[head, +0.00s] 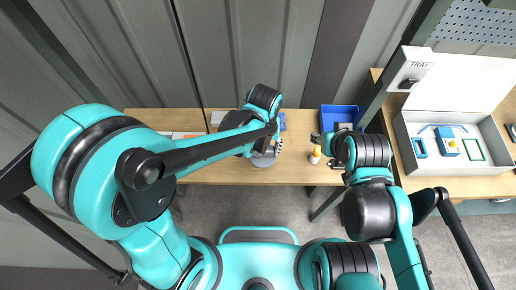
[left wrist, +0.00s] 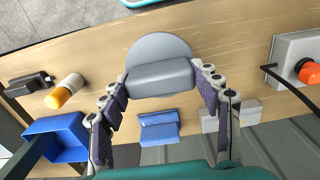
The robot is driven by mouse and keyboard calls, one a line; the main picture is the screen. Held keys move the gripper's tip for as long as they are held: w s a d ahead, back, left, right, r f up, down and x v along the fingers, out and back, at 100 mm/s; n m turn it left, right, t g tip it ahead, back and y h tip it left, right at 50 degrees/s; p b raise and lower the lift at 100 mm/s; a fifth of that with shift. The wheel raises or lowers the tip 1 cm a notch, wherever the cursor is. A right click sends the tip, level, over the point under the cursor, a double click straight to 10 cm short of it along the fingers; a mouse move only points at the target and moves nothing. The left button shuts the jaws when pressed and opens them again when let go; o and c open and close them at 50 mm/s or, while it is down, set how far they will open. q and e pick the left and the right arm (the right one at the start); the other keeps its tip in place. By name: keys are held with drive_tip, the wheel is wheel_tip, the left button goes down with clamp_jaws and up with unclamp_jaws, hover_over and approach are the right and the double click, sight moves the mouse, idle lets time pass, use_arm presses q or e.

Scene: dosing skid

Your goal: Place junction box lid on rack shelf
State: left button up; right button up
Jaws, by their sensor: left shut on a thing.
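My left gripper (left wrist: 160,72) has its two fingers on either side of a grey, rounded block (left wrist: 160,78), which I take to be the junction box lid. A flat grey disc (left wrist: 158,46) shows behind the block, over the wooden bench; I cannot tell whether they touch. In the head view my left gripper (head: 268,148) is over the bench, and a grey edge (head: 263,160) shows below it. My right gripper (head: 325,142) is near the blue bin, mostly hidden by its own wrist, so its fingers cannot be read. I cannot make out a rack shelf.
A blue bin (head: 340,116) and an orange-and-white bottle (head: 315,155) stand right of my left gripper. A blue part (left wrist: 159,128) lies close by. A grey box with an orange knob (left wrist: 306,70) stands on the bench. A white tray (head: 458,184) is at the right.

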use_arm(q)
drive_tip(key=shift+w+a+f, duration=0.35)
drive_tip(key=shift+w+f, duration=0.15)
drive_tip(key=shift+w, duration=0.2)
drive_tip(key=shift+w+a+f, duration=0.2)
drive_tip(key=shift+w+f, duration=0.15)
drive_tip(key=shift+f+b, duration=0.55)
drive_tip(key=shift+f, duration=1.35)
drive_tip(key=shift+f, duration=0.15)
drive_tip(key=o, duration=1.2)
